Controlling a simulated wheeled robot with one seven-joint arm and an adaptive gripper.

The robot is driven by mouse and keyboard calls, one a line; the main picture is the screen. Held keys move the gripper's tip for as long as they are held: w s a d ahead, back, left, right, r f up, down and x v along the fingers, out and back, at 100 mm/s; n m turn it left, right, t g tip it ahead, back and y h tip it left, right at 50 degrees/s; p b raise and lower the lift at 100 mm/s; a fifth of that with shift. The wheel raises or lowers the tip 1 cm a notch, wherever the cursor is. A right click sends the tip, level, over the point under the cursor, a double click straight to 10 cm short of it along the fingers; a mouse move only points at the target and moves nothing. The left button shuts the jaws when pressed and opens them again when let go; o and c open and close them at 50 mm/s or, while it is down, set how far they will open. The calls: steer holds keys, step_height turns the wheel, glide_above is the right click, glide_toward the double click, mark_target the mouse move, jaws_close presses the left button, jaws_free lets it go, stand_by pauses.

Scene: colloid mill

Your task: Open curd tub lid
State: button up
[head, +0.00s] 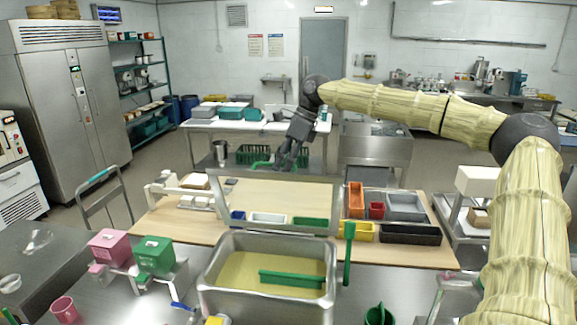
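The curd tub (212,300) is a steel rectangular tub at the front middle, with yellowish contents showing inside. Its lid (331,195) stands raised at the tub's back edge, roughly upright, as a steel-edged frame with a see-through middle. A green handle (262,165) shows at the lid's top edge. My gripper (287,161) is dark and points down at that top edge, overlapping the handle's right part. Whether its fingers are closed around the handle or only beside it cannot be told. A green bar (290,279) lies inside the tub.
A green upright lever (348,255) stands at the tub's right. Pink (109,248) and green (154,256) boxes stand at its left. Behind it, a wooden board (175,227) carries several coloured bins, including an orange one (356,200). A pink cup (65,310) stands front left.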

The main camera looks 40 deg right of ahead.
steer(key=v, duration=1.1)
steer(key=shift+d, duration=0.5)
steer(key=shift+s+a+r, duration=0.1)
steer(key=shift+a, duration=0.05)
